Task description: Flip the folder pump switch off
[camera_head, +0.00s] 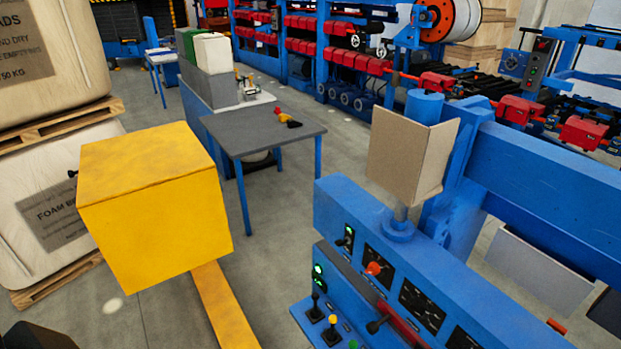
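A blue control panel (335,200) stands at the lower right, its sloped face toward me. A small black switch (347,238) with a green lamp sits at the panel's upper left, beside dark gauges. Below it are lit green lamps (318,275) and black levers (315,312), one with a yellow knob (332,319). A larger black lever (376,325) and a red-orange knob (374,268) are to the right. Labels are too small to read, so I cannot tell which is the folder pump switch. Neither gripper is recognisable in view.
A cardboard-coloured plate (405,155) rises behind the panel. A grey-topped table (262,128) stands farther back. Grey floor between yellow box and panel is open.

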